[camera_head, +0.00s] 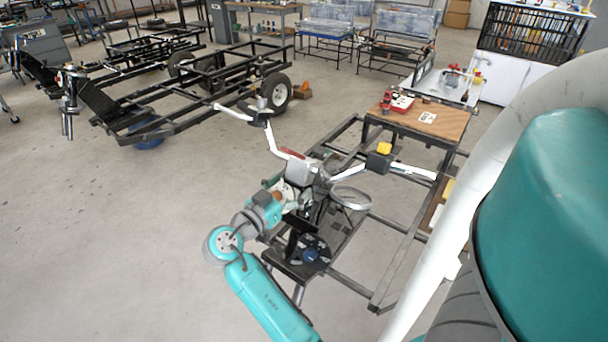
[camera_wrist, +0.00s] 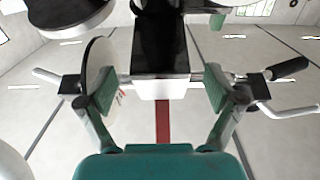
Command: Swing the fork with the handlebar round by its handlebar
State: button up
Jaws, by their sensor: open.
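The fork with the handlebar stands in the middle of the head view. Its pale handlebar (camera_head: 262,135) reaches to the upper left and to the right, past a grey housing (camera_head: 299,172) at its centre. My gripper (camera_head: 290,190) is close to this centre, on its near side, partly hidden by my wrist. In the wrist view my gripper (camera_wrist: 159,88) is open, one green pad on each side of a dark and white centre piece (camera_wrist: 160,60). Handlebar ends show beyond at left (camera_wrist: 46,75) and right (camera_wrist: 288,70). I cannot tell whether the pads touch anything.
A black frame (camera_head: 374,298) surrounds the fork's stand. A wooden board (camera_head: 440,122) with a red item lies on it at the back. Another wheeled frame (camera_head: 190,115) stands at the upper left. The floor at the left is clear.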

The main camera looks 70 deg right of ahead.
jog(key=shift+x, duration=2.85)
jog(key=c, duration=1.6)
jog(key=shift+o, duration=0.2)
